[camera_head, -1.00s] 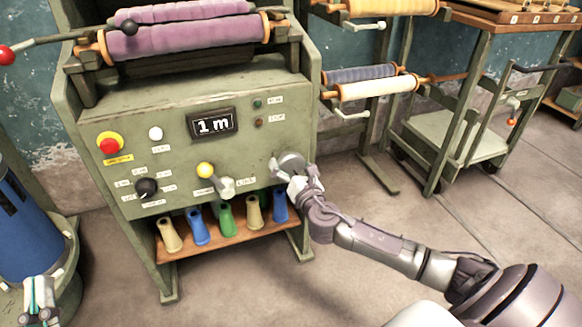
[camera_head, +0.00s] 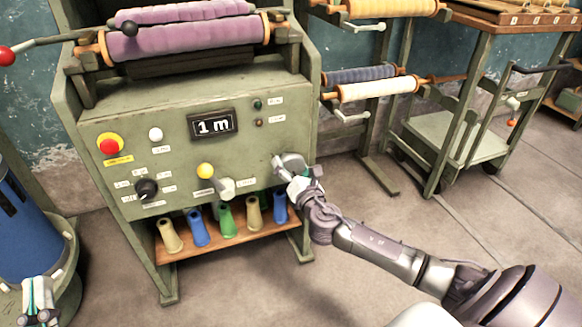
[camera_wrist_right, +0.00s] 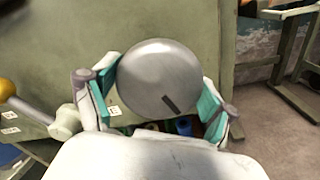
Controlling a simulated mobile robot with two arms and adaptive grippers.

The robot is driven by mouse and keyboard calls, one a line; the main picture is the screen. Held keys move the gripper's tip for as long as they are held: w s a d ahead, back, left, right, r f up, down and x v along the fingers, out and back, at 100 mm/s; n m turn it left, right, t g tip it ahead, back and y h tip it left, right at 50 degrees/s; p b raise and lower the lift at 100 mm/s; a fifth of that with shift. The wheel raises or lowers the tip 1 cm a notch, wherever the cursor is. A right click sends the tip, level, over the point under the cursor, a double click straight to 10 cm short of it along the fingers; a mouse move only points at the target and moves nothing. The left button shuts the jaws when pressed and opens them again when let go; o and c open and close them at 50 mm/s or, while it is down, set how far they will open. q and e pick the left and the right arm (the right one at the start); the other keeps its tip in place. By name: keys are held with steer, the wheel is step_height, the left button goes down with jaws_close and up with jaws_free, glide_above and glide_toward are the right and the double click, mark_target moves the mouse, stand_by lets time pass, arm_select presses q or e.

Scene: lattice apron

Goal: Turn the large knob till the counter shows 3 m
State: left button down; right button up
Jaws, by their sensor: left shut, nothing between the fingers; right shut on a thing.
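The large knob (camera_wrist_right: 160,75) is a round grey disc with a dark mark near its lower right edge in the right wrist view. It also shows at the right of the green panel in the head view (camera_head: 290,163). My right gripper (camera_wrist_right: 160,92) is shut on the knob, one teal-padded finger on each side. It shows in the head view (camera_head: 298,178), where it partly hides the knob. The counter (camera_head: 212,124) is a dark display reading "1 m". My left gripper (camera_head: 39,302) is shut and empty at the lower left, away from the panel.
The panel also carries a red button (camera_head: 109,146), a yellow-tipped lever (camera_head: 206,171), a black selector knob (camera_head: 146,188) and a pale switch (camera_head: 225,187). Several coloured cones stand on a wooden shelf (camera_head: 180,247) below. A blue container (camera_head: 25,225) stands at the left.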

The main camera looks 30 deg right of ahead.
steer(key=m, duration=0.4)
steer(key=shift+m, duration=0.3)
steer(key=m, duration=0.2)
steer(key=shift+f+m, duration=0.1)
steer(key=shift+m, duration=1.2)
steer(key=m, duration=0.2)
steer(key=shift+m+p, duration=0.3)
steer(key=shift+p, duration=0.05)
arm_select(q)
step_height(320, 180, down, 11)
steer(key=a+g+y+p, duration=0.2)
steer(key=g+y+p, duration=0.1)
steer(key=g, duration=0.5)
arm_select(e)
steer(key=m, duration=0.6)
steer(key=m+p, duration=0.1)
steer(key=m, duration=0.3)
steer(key=shift+p, duration=0.35)
arm_select(q)
steer(key=s+a+f+g+y, duration=0.1)
steer(key=s+a+f+g, duration=0.1)
steer(key=s+f+g, duration=0.3)
steer(key=shift+s+a+f+n+g+y, duration=0.35)
steer(key=shift+f+g, duration=0.25)
steer(key=shift+f, duration=1.25)
arm_select(e)
steer(key=shift+f, duration=0.15)
